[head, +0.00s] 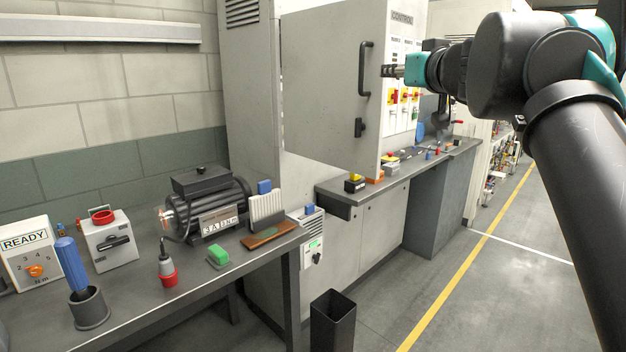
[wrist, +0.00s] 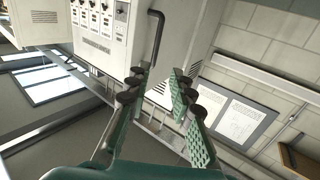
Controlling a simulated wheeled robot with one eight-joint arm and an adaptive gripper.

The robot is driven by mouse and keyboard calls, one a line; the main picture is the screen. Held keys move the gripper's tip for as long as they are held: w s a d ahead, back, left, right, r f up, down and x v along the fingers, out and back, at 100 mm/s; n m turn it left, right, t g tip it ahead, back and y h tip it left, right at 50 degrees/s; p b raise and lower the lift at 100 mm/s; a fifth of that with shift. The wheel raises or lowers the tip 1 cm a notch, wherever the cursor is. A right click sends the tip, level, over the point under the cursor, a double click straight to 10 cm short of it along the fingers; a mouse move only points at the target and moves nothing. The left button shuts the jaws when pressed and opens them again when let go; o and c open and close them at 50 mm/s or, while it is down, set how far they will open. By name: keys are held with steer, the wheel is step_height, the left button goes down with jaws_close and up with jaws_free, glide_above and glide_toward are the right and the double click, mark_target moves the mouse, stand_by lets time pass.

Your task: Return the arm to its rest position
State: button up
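My gripper (head: 388,71) is at the end of my arm, which reaches in from the right of the head view. It points left and appears in front of the grey control cabinet's open door (head: 322,100), just right of its black handle (head: 365,68). How far it is from the handle is hard to tell. In the wrist view my gripper (wrist: 155,88) shows two green fingers with dark tips. They stand apart with nothing held between them. The black handle (wrist: 156,38) shows beyond the fingertips.
A workbench (head: 130,322) at left carries a motor (head: 207,208), a READY box (head: 28,255) and small tools. A second bench (head: 340,200) runs below the cabinet. A black bin (head: 332,322) stands on the floor. The floor (head: 500,300) right of the yellow line is clear.

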steer(key=w+a+f+n+g+y, duration=0.1)
steer(key=w+a+f+g, duration=0.1)
steer(key=f, duration=0.9)
steer(key=w+a+f+g+y, duration=0.1)
steer(key=w+a+f+g, duration=0.15)
steer(key=f, duration=0.75)
steer(key=w+a+f+n+g, duration=0.1)
steer(key=w+f+g, duration=0.15)
steer(key=f, duration=0.85)
steer(key=s+d+f+m+g+h, duration=0.1)
steer(key=s+f, duration=0.3)
steer(key=f, duration=0.5)
steer(key=s+d+f+m+g+h, duration=0.1)
steer(key=s+d+f+g+h, duration=0.1)
steer(key=f, duration=0.8)
steer(key=s+d+f+m+g+h, duration=0.2)
steer(key=s+d+f, duration=0.3)
steer(key=s+f, duration=0.3)
steer(key=shift+s+f+g, duration=0.2)
steer(key=shift+f+g, duration=0.4)
steer(key=shift+f, duration=0.25)
steer(key=shift+a, duration=0.1)
